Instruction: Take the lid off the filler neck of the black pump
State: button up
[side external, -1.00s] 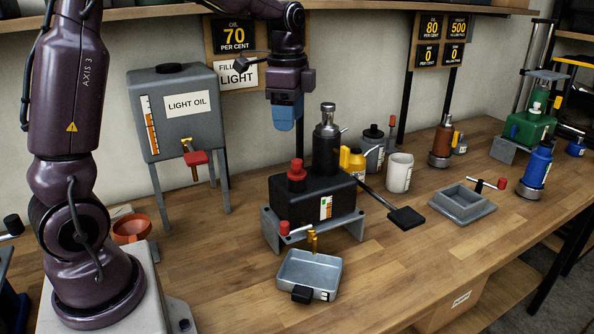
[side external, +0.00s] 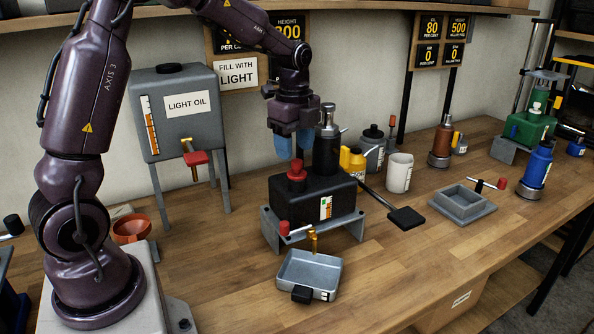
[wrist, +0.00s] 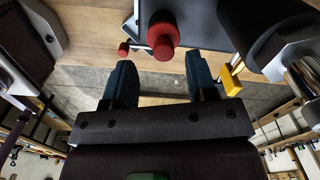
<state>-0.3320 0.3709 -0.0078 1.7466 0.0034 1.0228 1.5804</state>
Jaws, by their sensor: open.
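The black pump (side external: 325,201) sits on a grey stand, with a dark metal-topped cylinder (side external: 327,150) rising from it. Its red lid (side external: 297,171) is on the filler neck at the left of the pump's top. In the wrist view the red lid (wrist: 162,38) shows just beyond the fingertips, near the gap between them. My gripper (side external: 293,155) is open and empty, with blue fingers pointing down. It hovers just above and behind the lid, apart from it. The fingers also show in the wrist view (wrist: 160,75).
The tall cylinder stands close to the right of my gripper. A grey drain tray (side external: 310,272) sits in front of the pump, below a brass spout. A black-ended lever (side external: 405,218) sticks out to the right. The light oil tank (side external: 177,110) stands at the left.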

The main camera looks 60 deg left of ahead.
aim_at(298, 161)
jog(key=f, duration=0.4)
jog(key=shift+w+d+f, duration=0.15)
jog(key=shift+w+f, duration=0.05)
jog(key=shift+f, duration=0.05)
jog(key=shift+c, duration=0.2)
grip_shut()
jog(key=shift+r, duration=0.1)
